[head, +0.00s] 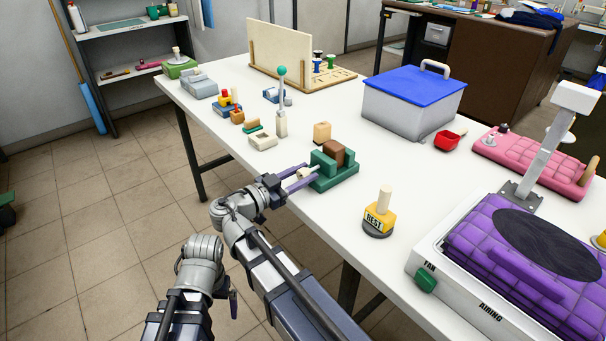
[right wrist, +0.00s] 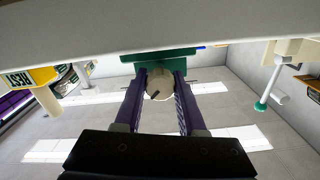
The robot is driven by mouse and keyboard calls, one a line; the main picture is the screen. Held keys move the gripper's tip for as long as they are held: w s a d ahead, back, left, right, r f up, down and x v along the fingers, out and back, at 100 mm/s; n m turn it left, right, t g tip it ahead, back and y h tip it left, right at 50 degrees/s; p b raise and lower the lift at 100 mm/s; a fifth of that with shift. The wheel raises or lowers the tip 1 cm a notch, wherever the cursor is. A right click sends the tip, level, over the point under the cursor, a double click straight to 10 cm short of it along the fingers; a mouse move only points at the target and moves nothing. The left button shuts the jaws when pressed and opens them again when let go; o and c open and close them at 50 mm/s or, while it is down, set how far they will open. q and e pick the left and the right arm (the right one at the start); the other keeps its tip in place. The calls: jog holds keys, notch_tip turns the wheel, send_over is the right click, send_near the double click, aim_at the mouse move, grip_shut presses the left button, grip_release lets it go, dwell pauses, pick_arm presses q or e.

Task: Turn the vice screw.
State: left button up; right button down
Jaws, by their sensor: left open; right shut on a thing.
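The green vice (head: 335,178) stands at the table's near edge, with a brown block (head: 334,150) between its jaws. Its pale round screw end (head: 303,173) faces my right gripper (head: 299,178). That gripper's purple fingers are shut on the screw, one on each side. In the right wrist view, the fingers (right wrist: 159,85) flank the round screw end (right wrist: 160,88), under the green vice body (right wrist: 160,60). My left gripper (head: 233,303) is low at the left, off the table; only a small purple part shows and the rest is hidden.
A white tray (head: 263,141) and a green-knobbed lever (head: 281,115) are to the left. A blue-lidded box (head: 410,100) is farther back. Some tabletop near the vice is clear.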

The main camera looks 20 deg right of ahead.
jog(key=n, duration=0.5)
jog(key=shift+n, duration=0.4)
jog(key=c, duration=0.5)
grip_release()
